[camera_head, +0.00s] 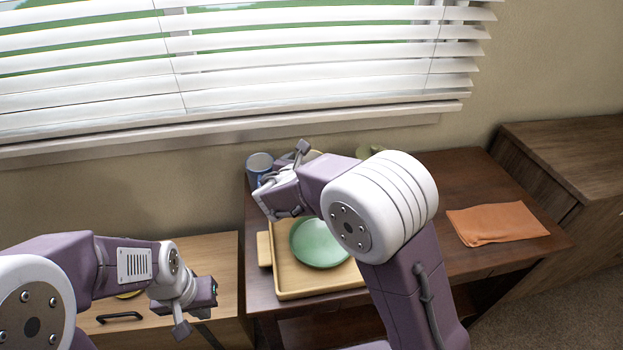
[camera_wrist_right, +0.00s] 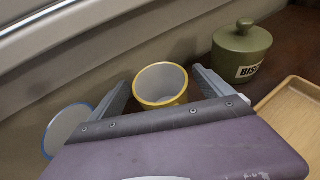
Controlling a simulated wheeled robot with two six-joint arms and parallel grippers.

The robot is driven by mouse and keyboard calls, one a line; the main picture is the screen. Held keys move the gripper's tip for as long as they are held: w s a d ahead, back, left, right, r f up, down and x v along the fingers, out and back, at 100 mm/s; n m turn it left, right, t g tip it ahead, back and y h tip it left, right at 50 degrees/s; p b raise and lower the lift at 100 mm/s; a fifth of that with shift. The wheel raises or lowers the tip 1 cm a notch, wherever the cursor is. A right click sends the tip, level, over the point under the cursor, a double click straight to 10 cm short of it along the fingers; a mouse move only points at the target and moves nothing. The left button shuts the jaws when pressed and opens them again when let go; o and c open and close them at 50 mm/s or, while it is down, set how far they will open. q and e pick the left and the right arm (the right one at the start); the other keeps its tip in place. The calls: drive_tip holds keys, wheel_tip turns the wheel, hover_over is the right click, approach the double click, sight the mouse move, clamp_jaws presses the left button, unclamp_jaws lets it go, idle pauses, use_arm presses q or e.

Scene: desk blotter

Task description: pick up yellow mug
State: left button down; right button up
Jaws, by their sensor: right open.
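The yellow mug (camera_wrist_right: 152,99) has a yellow rim and a pale inside. In the right wrist view it stands upright between the spread fingers of my right gripper (camera_wrist_right: 160,88). Contact with either finger cannot be made out. In the head view the mug cannot be made out behind my right arm. There my right gripper (camera_head: 279,172) is open over the back left of the dark desk. My left gripper (camera_head: 190,314) hangs at lower left, over the light wood cabinet and away from the mug; its jaw gap is unclear.
A blue mug (camera_head: 257,162) stands beside the right gripper, at its left in the wrist view (camera_wrist_right: 62,132). A green lidded jar (camera_wrist_right: 240,52) stands at right. A wooden tray (camera_head: 318,289) carries a green plate (camera_head: 318,246). An orange cloth (camera_head: 493,223) lies right. The wall is close behind.

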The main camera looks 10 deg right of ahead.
clamp_jaws()
drive_tip(key=shift+r, duration=0.1)
wheel_tip(320, 180, up, 28)
drive_tip(key=p, duration=1.3)
drive_tip(key=shift+p, duration=0.4)
